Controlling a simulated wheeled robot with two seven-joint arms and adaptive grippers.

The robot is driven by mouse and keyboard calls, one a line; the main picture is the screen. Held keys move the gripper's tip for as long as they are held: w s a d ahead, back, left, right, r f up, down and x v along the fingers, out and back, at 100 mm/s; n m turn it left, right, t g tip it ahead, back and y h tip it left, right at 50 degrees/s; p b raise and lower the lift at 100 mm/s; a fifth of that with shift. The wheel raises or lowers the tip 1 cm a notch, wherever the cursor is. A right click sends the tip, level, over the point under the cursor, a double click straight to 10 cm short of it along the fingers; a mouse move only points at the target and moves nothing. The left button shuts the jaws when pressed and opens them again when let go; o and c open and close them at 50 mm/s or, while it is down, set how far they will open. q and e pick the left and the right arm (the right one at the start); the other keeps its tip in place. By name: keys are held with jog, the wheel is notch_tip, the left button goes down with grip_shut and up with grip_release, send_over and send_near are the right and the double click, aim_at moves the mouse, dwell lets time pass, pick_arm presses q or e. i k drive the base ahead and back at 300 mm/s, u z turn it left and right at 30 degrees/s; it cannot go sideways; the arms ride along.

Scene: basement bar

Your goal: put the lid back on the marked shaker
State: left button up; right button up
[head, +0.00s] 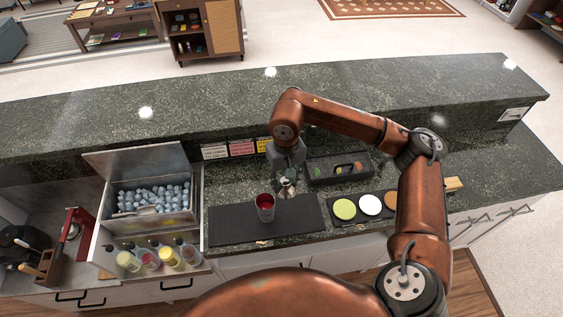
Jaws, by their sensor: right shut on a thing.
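An open cup-shaped shaker (265,208) stands upright on the dark bar mat (233,222). Its inside looks red, and I cannot make out a mark on it. My right gripper (286,176) points down just right of and behind the shaker. It is shut on a small silver piece that looks like the lid (287,190). The lid appears beside the shaker, not on it. I cannot tell whether its lower edge touches the mat. My left gripper is not in view.
An open ice bin (151,172) and several bottles (170,257) are at the left. Behind are small signs (243,148) and a dark garnish tray (322,179). Coloured round discs (344,209) lie at the right. A raised stone ledge (200,107) runs along the back.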

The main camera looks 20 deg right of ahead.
aim_at(265, 202)
jog(key=u, duration=2.6)
jog(key=k, duration=1.3)
jog(key=z, duration=1.85)
